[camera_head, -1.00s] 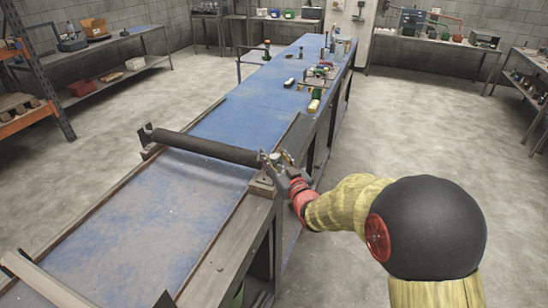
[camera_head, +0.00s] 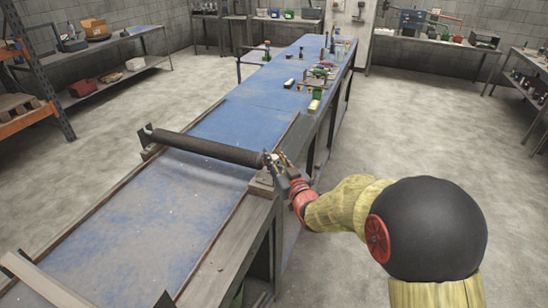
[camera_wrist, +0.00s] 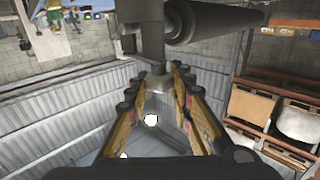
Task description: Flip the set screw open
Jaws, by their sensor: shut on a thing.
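The dark mesh tube (camera_head: 205,147) lies across the blue bench between two end brackets. My gripper (camera_head: 274,160) is at the tube's right end, beside the bracket block. In the wrist view the tube (camera_wrist: 215,22) shows at the upper right, next to a grey metal fitting (camera_wrist: 146,42). The yellow and black fingers of my gripper (camera_wrist: 158,80) come together on the small lower end of this fitting, which I take to be the set screw (camera_wrist: 153,74). The fingertips hide part of it. Its exact angle cannot be told.
The long blue bench (camera_head: 270,90) runs away to the back, with several tools and small items on its far part. A wooden rail (camera_head: 228,222) edges the near bench. An orange rack (camera_head: 28,85) stands at the left.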

